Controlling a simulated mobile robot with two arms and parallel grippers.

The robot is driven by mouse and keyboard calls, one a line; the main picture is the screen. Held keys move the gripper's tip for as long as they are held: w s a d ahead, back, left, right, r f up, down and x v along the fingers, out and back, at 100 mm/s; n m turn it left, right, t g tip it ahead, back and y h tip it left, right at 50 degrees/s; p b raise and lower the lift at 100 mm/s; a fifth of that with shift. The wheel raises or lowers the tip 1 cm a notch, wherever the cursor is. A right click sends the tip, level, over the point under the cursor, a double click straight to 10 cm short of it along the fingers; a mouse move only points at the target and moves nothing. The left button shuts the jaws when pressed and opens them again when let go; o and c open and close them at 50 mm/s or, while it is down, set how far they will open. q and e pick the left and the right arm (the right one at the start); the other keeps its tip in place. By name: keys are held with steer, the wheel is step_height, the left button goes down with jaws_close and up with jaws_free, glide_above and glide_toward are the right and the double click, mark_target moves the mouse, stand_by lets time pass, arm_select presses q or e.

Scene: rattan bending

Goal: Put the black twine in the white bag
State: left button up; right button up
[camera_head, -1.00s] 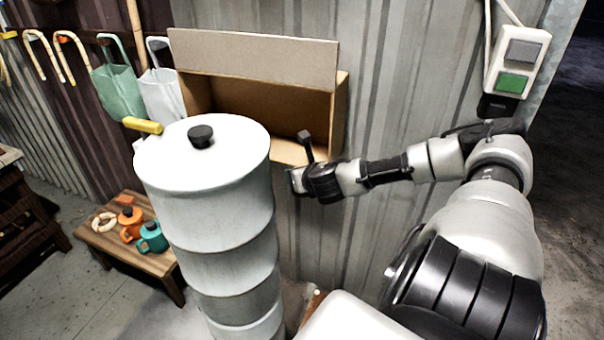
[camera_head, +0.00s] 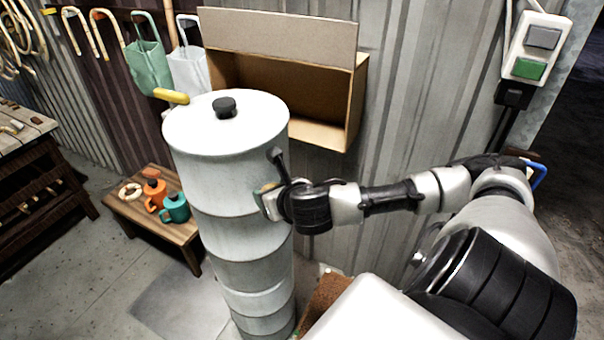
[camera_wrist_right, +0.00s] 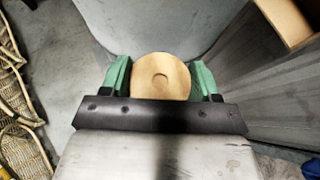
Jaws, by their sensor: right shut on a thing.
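The white bag (camera_head: 188,70) hangs on the wall rail behind the tall drum, to the right of a green bag (camera_head: 148,66). My right gripper (camera_head: 264,200) is beside the drum's side in the head view, below and to the right of the white bag. In the right wrist view its green fingers (camera_wrist_right: 160,66) are shut on a tan round disc (camera_wrist_right: 162,86) with a small dent in the middle, seen face on. It looks like a spool end. I cannot see black twine on it or elsewhere. My left gripper is not in view.
The tall pale drum (camera_head: 232,180) with a black knob stands between my right arm and the bags. A yellow handle (camera_head: 171,96) shows at its rim. An open cardboard box (camera_head: 335,135) is on the wall. A low bench (camera_head: 187,233) holds orange and teal pots.

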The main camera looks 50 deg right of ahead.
steer(key=a+r+n+y, duration=0.1)
steer(key=a+n+y, duration=0.1)
steer(key=a, duration=1.5)
steer(key=shift+s+r+n+y, duration=0.15)
steer(key=shift+r+n+y, duration=0.1)
steer(key=shift+n+y, duration=0.2)
